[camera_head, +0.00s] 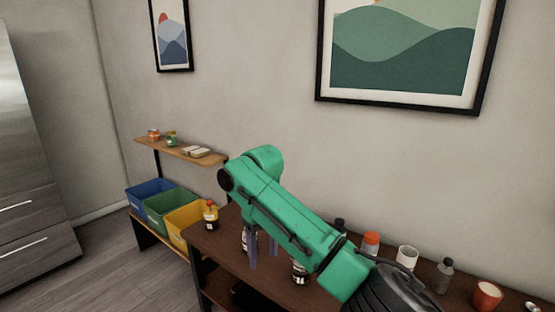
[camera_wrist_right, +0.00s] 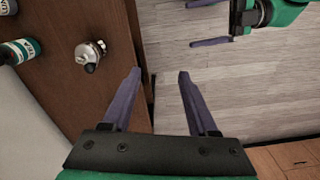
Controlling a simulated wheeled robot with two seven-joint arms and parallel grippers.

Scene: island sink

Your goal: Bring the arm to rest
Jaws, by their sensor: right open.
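My right arm, green, reaches across the head view from the lower right. Its right gripper (camera_head: 262,260) hangs with two purple fingers down at the brown table's left part, a bottle partly hidden behind them. In the right wrist view the right gripper (camera_wrist_right: 159,72) is open, with nothing between its fingers. The table edge and the floor lie behind them. My left gripper (camera_wrist_right: 190,24) shows at the top right of that view, its two purple fingers apart and empty over the floor. The left arm is not in the head view.
The brown table (camera_head: 228,252) carries a red-capped bottle (camera_head: 210,216), a dark bottle (camera_head: 299,271), a white cup (camera_head: 407,257), a grey bottle (camera_head: 443,276) and an orange cup (camera_head: 487,296). A silver-topped item (camera_wrist_right: 90,54) stands near the right gripper. Bins (camera_head: 168,212) sit at left.

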